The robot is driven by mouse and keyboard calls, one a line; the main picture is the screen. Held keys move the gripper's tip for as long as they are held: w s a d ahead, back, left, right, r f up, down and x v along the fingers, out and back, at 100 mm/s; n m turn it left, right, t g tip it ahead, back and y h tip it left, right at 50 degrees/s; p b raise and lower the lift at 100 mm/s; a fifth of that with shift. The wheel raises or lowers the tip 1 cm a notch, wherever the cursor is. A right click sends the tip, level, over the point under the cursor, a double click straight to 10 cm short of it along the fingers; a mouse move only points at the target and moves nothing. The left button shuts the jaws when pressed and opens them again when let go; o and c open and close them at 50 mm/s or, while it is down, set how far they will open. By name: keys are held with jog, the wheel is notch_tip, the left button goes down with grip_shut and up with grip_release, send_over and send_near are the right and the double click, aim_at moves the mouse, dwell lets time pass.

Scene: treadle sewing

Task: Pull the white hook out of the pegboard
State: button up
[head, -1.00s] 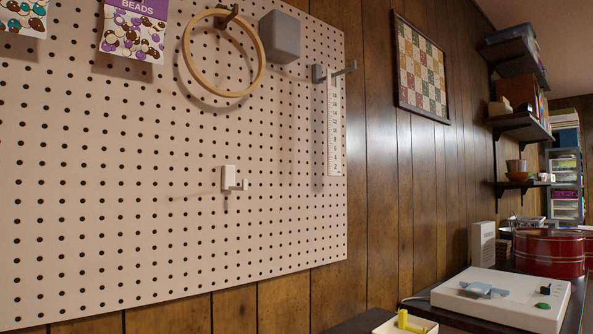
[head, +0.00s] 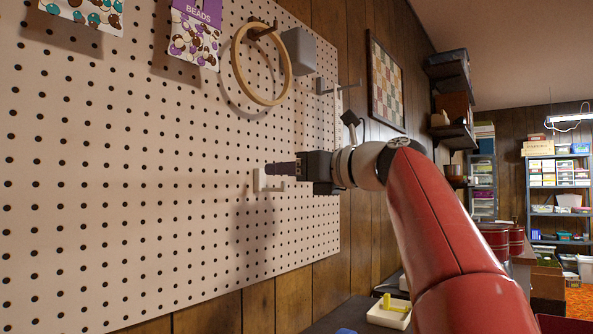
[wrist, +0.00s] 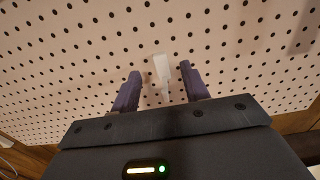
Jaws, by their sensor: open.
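The white hook (head: 257,182) is mounted on the pegboard (head: 150,230), with its short prong pointing out from the board. In the wrist view the hook (wrist: 161,68) shows between the tips of the two dark purple fingers. My gripper (head: 270,168) is at the hook, fingers pointing at the board; its fingers partly cover the hook in the head view. In the wrist view my gripper (wrist: 160,75) is open, with a gap on each side of the hook. Whether either finger touches it I cannot tell.
Above on the pegboard hang a wooden embroidery hoop (head: 238,65), a grey box (head: 299,52), another hook (head: 330,88) and bead packets (head: 195,40). A pale tray (head: 385,318) with a yellow piece sits below right. The board around the white hook is clear.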

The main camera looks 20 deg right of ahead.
aim_at(263, 171)
jog(key=x, duration=0.5)
jog(key=shift+p, duration=0.3)
grip_shut()
jog(key=shift+v, duration=1.45)
dwell(1.0)
jog(key=shift+b+v, duration=0.4)
jog(key=shift+v, duration=2)
jog(key=shift+f, duration=0.1)
